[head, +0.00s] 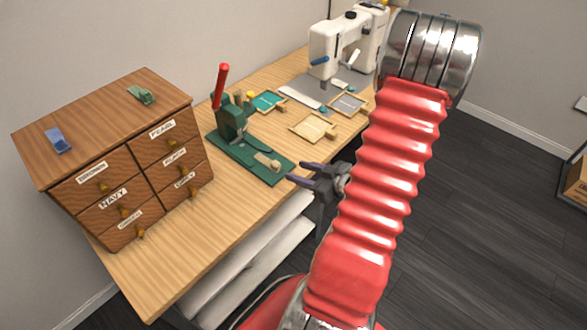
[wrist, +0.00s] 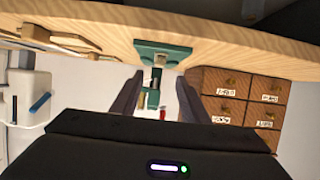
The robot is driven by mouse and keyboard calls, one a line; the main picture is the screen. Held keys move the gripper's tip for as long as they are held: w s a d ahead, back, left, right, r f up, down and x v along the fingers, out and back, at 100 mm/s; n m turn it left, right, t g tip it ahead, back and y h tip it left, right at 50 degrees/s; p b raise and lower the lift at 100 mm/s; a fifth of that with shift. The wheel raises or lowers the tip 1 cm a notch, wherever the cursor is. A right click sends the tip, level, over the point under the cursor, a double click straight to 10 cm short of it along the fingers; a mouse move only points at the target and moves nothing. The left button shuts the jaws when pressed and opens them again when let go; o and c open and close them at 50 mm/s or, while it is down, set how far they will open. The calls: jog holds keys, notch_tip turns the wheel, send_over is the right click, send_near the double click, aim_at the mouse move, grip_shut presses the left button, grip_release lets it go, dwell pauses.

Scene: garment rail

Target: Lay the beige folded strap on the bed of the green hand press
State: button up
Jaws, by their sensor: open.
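The green hand press (head: 232,122) stands on the table with its red lever raised. Its flat green base (head: 226,147) reaches toward the table's front edge. The beige folded strap (head: 266,160) appears to lie on the front part of that base. My gripper (head: 298,172) is open and empty, just beyond the base's front end at the table edge, apart from the strap. In the wrist view, the picture is upside down and the press (wrist: 158,60) shows between the open fingers (wrist: 157,92).
A wooden drawer cabinet (head: 120,150) with a blue and a green clip on top stands left of the press. Shallow trays (head: 313,127) and a white sewing machine (head: 335,45) stand to the right. The table's front left is clear.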

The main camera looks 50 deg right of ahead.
jog(key=shift+v, duration=0.8)
jog(key=shift+w, duration=0.15)
jog(key=w+d+r+g+h, duration=0.2)
jog(key=w+r+g+h, duration=0.15)
jog(key=w+r, duration=0.3)
jog(key=w+a+r+g+h, duration=0.2)
jog(key=a+r, duration=0.5)
jog(key=r, duration=0.3)
jog(key=s+a+r+y, duration=0.1)
jog(key=s+a, duration=0.3)
jog(key=a, duration=0.5)
jog(key=s+a+r+g+y, duration=0.1)
jog(key=s+a+r+y, duration=0.1)
jog(key=a, duration=0.6)
jog(key=s+a+r+g+y, duration=0.1)
jog(key=s+a+r, duration=0.3)
jog(key=a, duration=0.5)
jog(key=s+y, duration=0.1)
jog(key=s, duration=0.1)
jog(key=shift+s+a, duration=0.3)
